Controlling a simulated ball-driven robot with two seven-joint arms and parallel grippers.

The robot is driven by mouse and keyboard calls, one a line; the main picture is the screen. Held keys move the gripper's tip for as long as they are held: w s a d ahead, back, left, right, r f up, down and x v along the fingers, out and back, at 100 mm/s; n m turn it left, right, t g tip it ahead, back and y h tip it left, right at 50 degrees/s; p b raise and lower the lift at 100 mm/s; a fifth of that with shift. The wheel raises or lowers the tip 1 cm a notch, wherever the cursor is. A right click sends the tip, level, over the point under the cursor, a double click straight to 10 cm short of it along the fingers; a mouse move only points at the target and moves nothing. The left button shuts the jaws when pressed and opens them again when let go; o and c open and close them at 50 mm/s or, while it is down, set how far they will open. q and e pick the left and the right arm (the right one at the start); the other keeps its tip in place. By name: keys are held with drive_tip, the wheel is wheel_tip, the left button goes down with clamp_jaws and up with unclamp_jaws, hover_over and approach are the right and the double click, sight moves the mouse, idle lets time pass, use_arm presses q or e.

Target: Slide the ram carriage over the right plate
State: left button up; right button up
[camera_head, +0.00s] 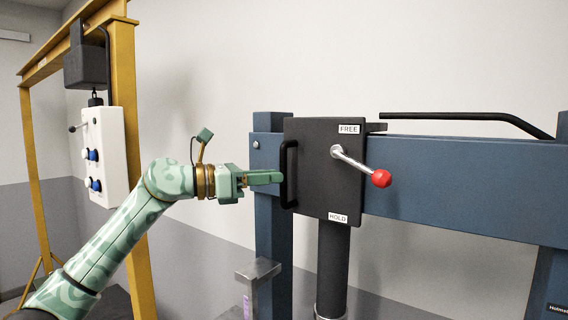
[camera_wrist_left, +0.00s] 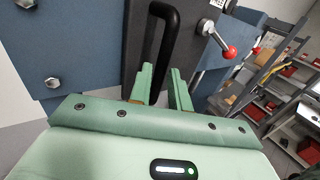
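The ram carriage (camera_head: 315,185) is a black box on the blue crossbeam (camera_head: 450,185), near its left end. A dark ram cylinder (camera_head: 332,265) hangs below it. Its black handle (camera_head: 288,175) is on the left side and shows in the left wrist view (camera_wrist_left: 168,35). A lever with a red knob (camera_head: 381,178) points right and slightly down, between the FREE and HOLD labels. My left gripper (camera_head: 280,177) has its fingertips at the handle. In the left wrist view its fingers (camera_wrist_left: 163,80) are apart, with the handle by the gap. I cannot identify the right plate. My right gripper is out of view.
A grey metal block (camera_head: 258,268) stands below and left of the carriage. A yellow gantry (camera_head: 128,140) with a white control box (camera_head: 103,155) stands at left. A black bar (camera_head: 460,117) runs above the beam. The beam is clear right of the carriage.

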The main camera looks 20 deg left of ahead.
sight(284, 199)
use_arm(q)
drive_tip(key=p+x, duration=0.1)
drive_tip(key=x, duration=0.2)
drive_tip(key=shift+w+d, duration=0.1)
drive_tip(key=shift+d, duration=0.2)
clamp_jaws()
